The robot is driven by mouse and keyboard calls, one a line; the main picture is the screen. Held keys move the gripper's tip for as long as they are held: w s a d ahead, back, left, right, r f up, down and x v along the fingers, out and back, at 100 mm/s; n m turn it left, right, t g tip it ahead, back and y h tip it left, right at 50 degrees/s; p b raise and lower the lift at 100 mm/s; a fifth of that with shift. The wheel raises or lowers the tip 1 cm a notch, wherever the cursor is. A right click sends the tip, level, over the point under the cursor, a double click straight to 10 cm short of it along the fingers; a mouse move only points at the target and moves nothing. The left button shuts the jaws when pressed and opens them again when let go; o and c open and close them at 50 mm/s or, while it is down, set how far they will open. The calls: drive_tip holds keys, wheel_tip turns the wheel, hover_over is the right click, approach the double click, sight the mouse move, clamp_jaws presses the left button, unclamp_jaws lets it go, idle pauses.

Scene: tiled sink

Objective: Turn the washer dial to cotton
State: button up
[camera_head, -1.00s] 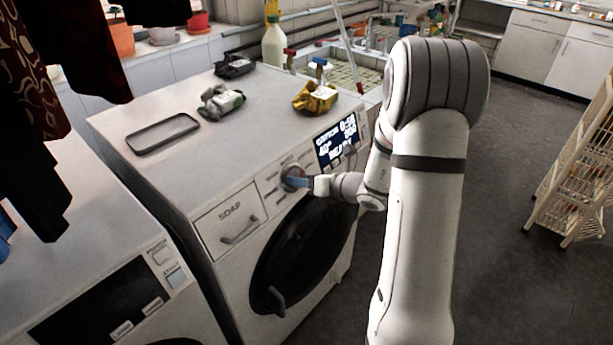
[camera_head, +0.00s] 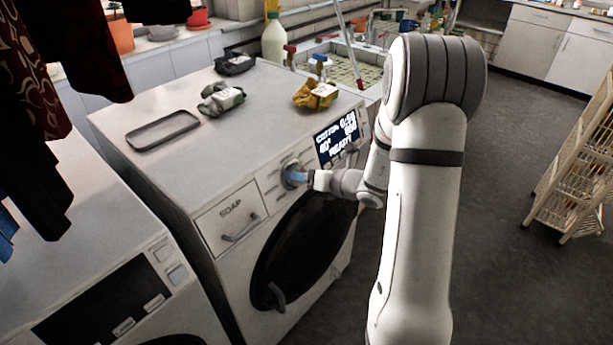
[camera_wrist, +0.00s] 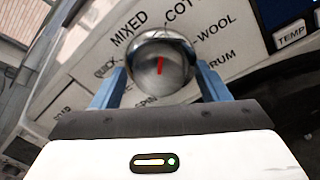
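The washer dial (camera_head: 292,173) is a round silver knob on the washer's front panel, between the soap drawer and the display. In the wrist view the dial (camera_wrist: 160,66) shows a red mark pointing nearly straight up, towards the gap between the MIXED and COTT... labels. WOOL, QUICK, SPIN and part of DRUM also show around it. My gripper (camera_head: 303,177) is at the dial. In the wrist view the blue fingers of my gripper (camera_wrist: 160,82) stand on both sides of the knob, close against its rim. The lit display (camera_head: 337,137) appears to read COTTON at its top.
The soap drawer (camera_head: 231,217) and dark round door (camera_head: 303,247) are beside and below the dial. A grey tray (camera_head: 163,131) and several small wrapped items lie on the washer top. Clothes hang at the upper left. A wicker shelf (camera_head: 575,170) stands right, with clear floor between.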

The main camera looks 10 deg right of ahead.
drive_tip(key=shift+o, duration=0.3)
drive_tip(key=shift+f, duration=0.1)
drive_tip(key=v, duration=0.8)
drive_tip(key=s+a+r+n+g, duration=0.4)
drive_tip(key=s+a+n+g, duration=0.6)
drive_tip(key=n, duration=0.7)
drive_tip(key=s+d+r+n+t+h, duration=0.1)
drive_tip(key=s+n+h, duration=0.3)
drive_tip(key=n, duration=0.5)
drive_tip(key=s+d+r+n+h, duration=0.3)
drive_tip(key=s+d+n+h, duration=0.1)
drive_tip(key=s+n, duration=0.4)
drive_tip(key=shift+s+n+t+h, duration=0.3)
drive_tip(key=shift+n+t+h, duration=0.1)
drive_tip(key=shift+h, duration=0.3)
